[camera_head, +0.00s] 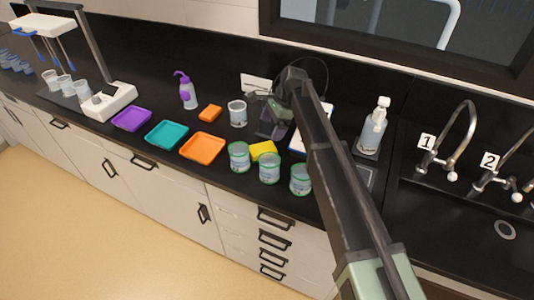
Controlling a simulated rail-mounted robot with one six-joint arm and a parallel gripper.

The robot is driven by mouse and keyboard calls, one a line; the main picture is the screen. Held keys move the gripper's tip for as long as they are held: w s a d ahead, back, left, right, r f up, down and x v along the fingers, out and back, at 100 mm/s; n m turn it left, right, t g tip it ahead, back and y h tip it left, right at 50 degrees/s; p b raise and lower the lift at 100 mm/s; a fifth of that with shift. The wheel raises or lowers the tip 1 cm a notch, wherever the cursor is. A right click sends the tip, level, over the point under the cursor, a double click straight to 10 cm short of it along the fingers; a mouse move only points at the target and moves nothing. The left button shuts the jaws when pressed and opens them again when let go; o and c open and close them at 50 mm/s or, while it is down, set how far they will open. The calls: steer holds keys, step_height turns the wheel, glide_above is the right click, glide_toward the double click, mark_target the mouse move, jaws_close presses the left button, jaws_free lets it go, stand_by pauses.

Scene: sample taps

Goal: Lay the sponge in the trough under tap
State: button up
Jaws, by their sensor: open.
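A yellow block (264,147), which looks like a sponge, lies on the black bench behind the green-ringed jars, partly hidden by them. A smaller orange block (210,113) lies farther back to the left; I cannot tell if it is also a sponge. Tap 1 (459,140) and tap 2 (507,163) are curved metal taps at the right, over a black trough (453,207) with a round drain (505,229). My gripper (257,96) is open, near the back of the bench, apart from the yellow block. Its fingertips are small and hard to make out.
Green-ringed jars (269,168) stand at the front edge. Orange (202,146), teal (167,134) and purple (132,118) trays lie left. My arm hides part of the bench.

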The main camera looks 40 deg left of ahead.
mark_target(263, 148)
steer(key=b+x, duration=0.5)
steer(key=shift+f, duration=0.45)
steer(key=b+x, duration=0.4)
steer(key=b, duration=0.1)
steer(key=shift+w+d+f, duration=0.1)
steer(key=shift+d+f, duration=0.05)
steer(key=shift+f, duration=0.5)
steer(key=shift+r, duration=0.25)
steer(key=shift+f, duration=0.1)
steer(key=c, duration=1)
steer(key=shift+c, duration=0.2)
